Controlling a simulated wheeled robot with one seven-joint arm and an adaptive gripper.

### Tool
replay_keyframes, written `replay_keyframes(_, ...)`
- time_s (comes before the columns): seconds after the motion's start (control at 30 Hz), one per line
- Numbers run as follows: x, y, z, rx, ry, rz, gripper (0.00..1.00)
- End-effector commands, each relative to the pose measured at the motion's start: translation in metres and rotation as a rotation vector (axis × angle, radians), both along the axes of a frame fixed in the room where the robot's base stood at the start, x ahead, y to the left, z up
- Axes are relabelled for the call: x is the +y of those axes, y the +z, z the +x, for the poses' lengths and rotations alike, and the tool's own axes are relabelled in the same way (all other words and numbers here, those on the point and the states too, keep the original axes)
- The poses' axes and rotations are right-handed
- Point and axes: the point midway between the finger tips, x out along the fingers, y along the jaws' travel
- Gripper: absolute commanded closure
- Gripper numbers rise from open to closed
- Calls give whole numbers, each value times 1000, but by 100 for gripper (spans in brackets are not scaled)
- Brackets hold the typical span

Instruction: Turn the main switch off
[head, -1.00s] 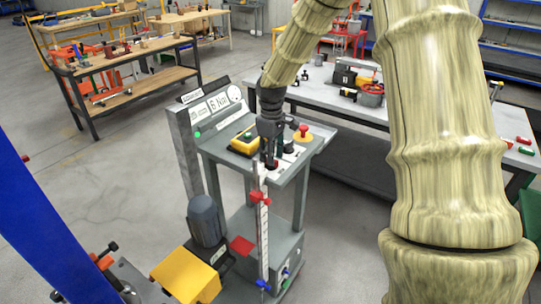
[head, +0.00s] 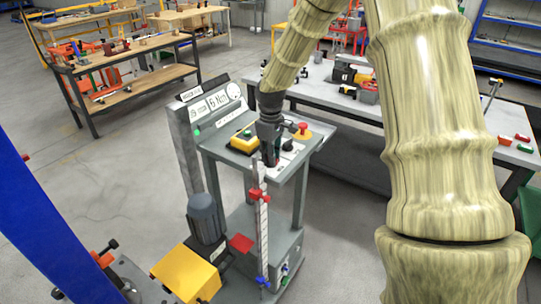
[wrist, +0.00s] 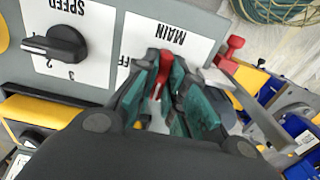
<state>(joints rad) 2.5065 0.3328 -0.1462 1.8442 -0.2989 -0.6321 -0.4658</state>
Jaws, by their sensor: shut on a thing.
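The main switch is a red handle (wrist: 160,78) on a white plate marked MAIN (wrist: 148,36), which appears upside down in the wrist view. My gripper (wrist: 162,98) is shut on the red handle, with its green-padded fingers on both sides. The fingers and my gripper body hide much of the switch and the lower plate, so its exact setting cannot be read. In the head view my gripper (head: 270,160) points down at the front of the grey control panel (head: 222,149); the handle is mostly hidden there.
A black speed knob (wrist: 55,46) sits beside the switch. The panel also carries a yellow box with a green button (head: 243,141) and a red mushroom button (head: 303,127). A red-clamped upright scale (head: 263,225) stands close in front. A grey workbench (head: 345,110) is behind.

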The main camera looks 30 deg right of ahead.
Motion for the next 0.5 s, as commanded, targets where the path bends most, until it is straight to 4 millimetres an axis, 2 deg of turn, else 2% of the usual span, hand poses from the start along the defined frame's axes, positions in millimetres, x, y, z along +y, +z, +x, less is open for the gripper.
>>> replay_keyframes(0.27,-1,2,1,-3,-75,-2,100)
replay_keyframes(0.5,-1,4,2,-3,-249,-3,100)
